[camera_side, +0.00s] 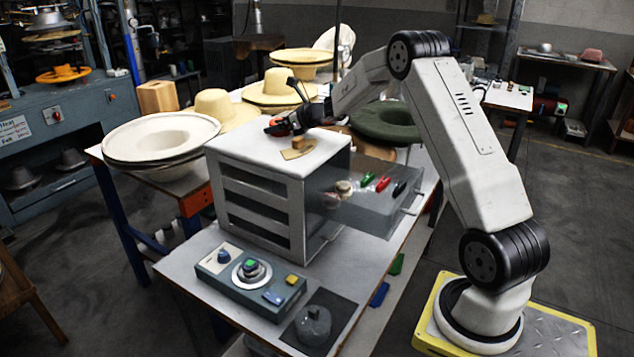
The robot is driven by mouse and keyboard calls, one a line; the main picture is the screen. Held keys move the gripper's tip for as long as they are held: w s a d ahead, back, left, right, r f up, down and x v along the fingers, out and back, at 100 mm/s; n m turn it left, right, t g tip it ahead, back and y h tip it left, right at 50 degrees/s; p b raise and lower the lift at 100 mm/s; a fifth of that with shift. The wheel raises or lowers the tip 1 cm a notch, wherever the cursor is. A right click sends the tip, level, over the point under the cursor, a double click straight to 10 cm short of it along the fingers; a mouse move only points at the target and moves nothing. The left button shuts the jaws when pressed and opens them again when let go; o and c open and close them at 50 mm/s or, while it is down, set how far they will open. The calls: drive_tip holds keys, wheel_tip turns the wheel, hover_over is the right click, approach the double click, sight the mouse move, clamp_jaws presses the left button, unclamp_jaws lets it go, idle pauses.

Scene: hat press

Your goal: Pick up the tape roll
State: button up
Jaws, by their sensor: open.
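A small round cream thing, which looks like the tape roll (344,187), lies in the open drawer (372,216) on the right side of the grey cabinet (258,160). It sits at the drawer's left part, close to the cabinet. My gripper (276,126) is open above the back of the cabinet top, left of and higher than the roll, and apart from it. Its dark and reddish fingers are small in view, and I see nothing held between them.
Green (367,179), red (383,184) and dark (399,189) small items share the drawer. A tan piece with a wooden block (298,144) is on the cabinet top. A control box (250,278) stands in front. Straw hats (280,88) and a green hat (388,120) are behind.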

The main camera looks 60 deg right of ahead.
sight(279, 122)
drive_tip(key=c, duration=1)
drive_tip(key=shift+r, duration=0.1)
drive_tip(key=shift+r, duration=0.4)
wheel_tip(279, 122, up, 3)
drive_tip(key=shift+s+f, duration=0.15)
drive_tip(key=shift+s+a+r, duration=0.85)
drive_tip(key=shift+s+r, duration=0.7)
drive_tip(key=shift+s, duration=0.55)
drive_tip(key=shift+s+a+r, duration=0.9)
drive_tip(key=shift+s+r, duration=0.65)
drive_tip(key=shift+s, duration=0.6)
drive_tip(key=shift+s+a+r, duration=0.85)
drive_tip(key=shift+s+r, duration=0.7)
drive_tip(key=shift+s, duration=0.55)
